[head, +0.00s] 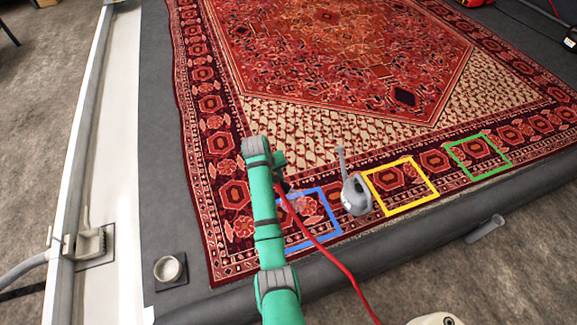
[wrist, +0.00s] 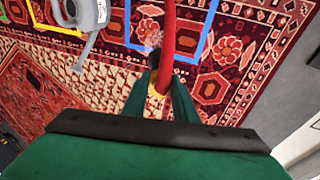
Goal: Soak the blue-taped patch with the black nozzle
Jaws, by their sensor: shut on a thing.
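My gripper (wrist: 160,88) is shut on the black nozzle (wrist: 154,60), with a yellow band showing between the green fingers. A red hose runs from the nozzle across the wrist view. The blue-taped patch (head: 316,212) is a square of blue tape on the rug's near border; it also shows in the wrist view (wrist: 188,42). The nozzle is at the patch's upper-left part in the head view, where the arm hides that side. A faint pale speckle, perhaps spray, shows by the nozzle tip in the wrist view. Its height over the rug is hard to judge.
A grey watering can (head: 355,196) stands between the blue and yellow squares. A yellow-taped square (head: 400,187) and a green-taped square (head: 478,157) lie further right on the patterned rug (head: 310,130). A small cup (head: 169,268) sits at the near left.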

